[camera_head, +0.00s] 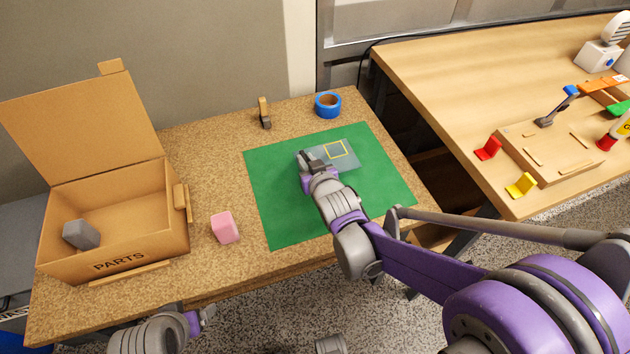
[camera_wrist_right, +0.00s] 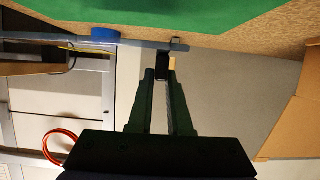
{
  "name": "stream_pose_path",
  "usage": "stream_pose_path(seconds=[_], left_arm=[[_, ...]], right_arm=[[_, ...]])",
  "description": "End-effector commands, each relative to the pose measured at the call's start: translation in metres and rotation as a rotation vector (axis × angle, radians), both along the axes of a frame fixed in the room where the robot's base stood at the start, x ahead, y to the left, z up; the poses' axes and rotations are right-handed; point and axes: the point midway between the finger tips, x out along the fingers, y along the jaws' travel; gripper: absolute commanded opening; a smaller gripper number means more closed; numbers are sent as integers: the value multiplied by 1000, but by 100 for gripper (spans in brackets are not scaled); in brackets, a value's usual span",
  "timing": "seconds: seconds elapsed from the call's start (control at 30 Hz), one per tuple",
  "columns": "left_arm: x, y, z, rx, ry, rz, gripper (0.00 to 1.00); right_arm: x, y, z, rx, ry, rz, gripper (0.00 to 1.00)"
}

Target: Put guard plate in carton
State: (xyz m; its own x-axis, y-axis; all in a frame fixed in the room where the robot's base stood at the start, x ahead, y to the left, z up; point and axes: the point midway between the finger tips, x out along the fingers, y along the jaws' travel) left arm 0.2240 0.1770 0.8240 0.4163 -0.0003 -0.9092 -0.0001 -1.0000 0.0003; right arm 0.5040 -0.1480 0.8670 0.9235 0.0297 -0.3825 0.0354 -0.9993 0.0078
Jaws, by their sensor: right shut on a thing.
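The guard plate (camera_head: 345,159), a clear greyish sheet with a yellow square outline, is at the green mat (camera_head: 290,222) in the head view. My right gripper (camera_head: 308,160) is shut on its left edge; whether the plate touches the mat is unclear.
A grey block (camera_head: 80,235) lies inside the carton. A pink block (camera_head: 225,227) stands between carton and mat. A blue tape roll (camera_head: 328,104) and a small wooden-and-dark item (camera_head: 264,113) stand behind the mat. Another table (camera_head: 440,75) is at the right.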

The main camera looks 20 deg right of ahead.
Motion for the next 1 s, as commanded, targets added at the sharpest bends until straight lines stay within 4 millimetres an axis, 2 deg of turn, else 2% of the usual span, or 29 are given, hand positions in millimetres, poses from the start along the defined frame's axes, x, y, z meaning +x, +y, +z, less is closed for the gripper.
stream_pose_path(seconds=[0.03, 0.1, 0.37, 0.53, 0.93, 0.97, 1.0], left_arm=[[0, 0, -5, 0, 1, 0, 85], [0, 0, -8, 0, 2, 0, 85], [-1, 0, -13, 0, 4, 0, 85], [-1, 0, -22, 0, 7, 0, 85], [-1, 0, -25, 0, 8, 0, 85], [-1, 0, -25, 0, 8, 0, 85], [-1, 0, -24, 0, 8, 0, 85]], right_arm=[[1, 0, -13, 0, 0, 0, 0], [1, 0, -24, 0, 0, 0, 0], [1, 0, -46, 0, 0, 0, 0], [1, 0, -71, 1, 0, 0, 0], [0, 0, -78, 0, -1, 0, 0], [0, 0, -78, 1, 0, 0, 21], [0, 0, -77, 1, 0, 0, 28]])
